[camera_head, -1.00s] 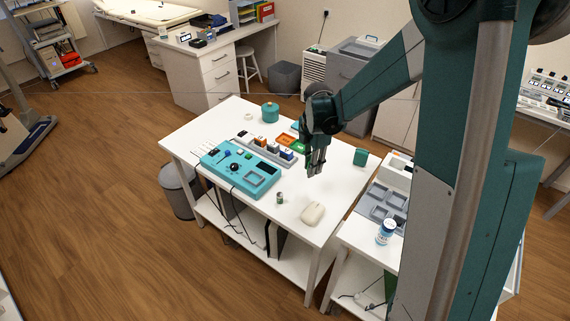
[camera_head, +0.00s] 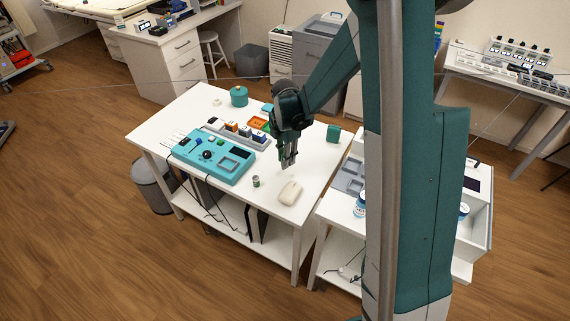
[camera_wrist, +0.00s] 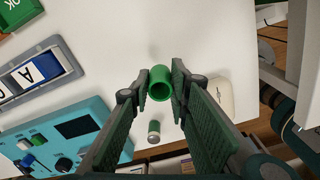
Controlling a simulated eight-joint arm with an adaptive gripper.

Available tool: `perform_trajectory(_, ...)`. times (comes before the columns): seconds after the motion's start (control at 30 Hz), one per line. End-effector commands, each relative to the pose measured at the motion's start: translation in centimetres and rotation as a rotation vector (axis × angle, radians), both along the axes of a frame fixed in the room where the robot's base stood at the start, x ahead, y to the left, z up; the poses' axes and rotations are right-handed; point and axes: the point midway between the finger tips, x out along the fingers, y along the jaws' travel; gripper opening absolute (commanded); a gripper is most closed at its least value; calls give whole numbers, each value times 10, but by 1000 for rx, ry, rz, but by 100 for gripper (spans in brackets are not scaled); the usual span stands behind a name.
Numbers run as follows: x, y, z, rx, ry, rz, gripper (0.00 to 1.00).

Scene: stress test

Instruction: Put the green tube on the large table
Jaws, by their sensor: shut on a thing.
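The green tube (camera_wrist: 160,84) is upright between my fingertips in the wrist view, its open end facing the camera. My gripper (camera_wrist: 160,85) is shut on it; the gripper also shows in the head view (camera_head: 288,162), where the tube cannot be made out. The larger white table (camera_head: 195,108) lies below the gripper. In the head view the fingertips are over its right part, behind a cream mouse-shaped object (camera_head: 290,191). I cannot tell how far the tube is above the tabletop.
A smaller white table (camera_head: 335,207) stands close at right. Bare tabletop surrounds the gripper.

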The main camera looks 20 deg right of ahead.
Motion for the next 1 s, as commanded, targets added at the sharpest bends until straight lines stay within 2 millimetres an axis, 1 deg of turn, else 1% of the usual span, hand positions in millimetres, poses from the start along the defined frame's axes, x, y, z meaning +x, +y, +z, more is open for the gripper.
perform_trajectory(0.2, 0, 0, -23, 0, 0, 0, 11)
perform_trajectory(0.3, 0, 0, -30, 0, 0, 0, 11)
perform_trajectory(0.63, 0, 0, -31, 0, 0, 0, 11)
perform_trajectory(0.8, 0, 0, -35, 0, 0, 0, 11)
perform_trajectory(0.83, 0, 0, -35, 0, 0, 0, 20)
perform_trajectory(0.93, 0, 0, -34, 0, 0, 0, 34)
perform_trajectory(1.0, 0, 0, -34, 0, 0, 0, 34)
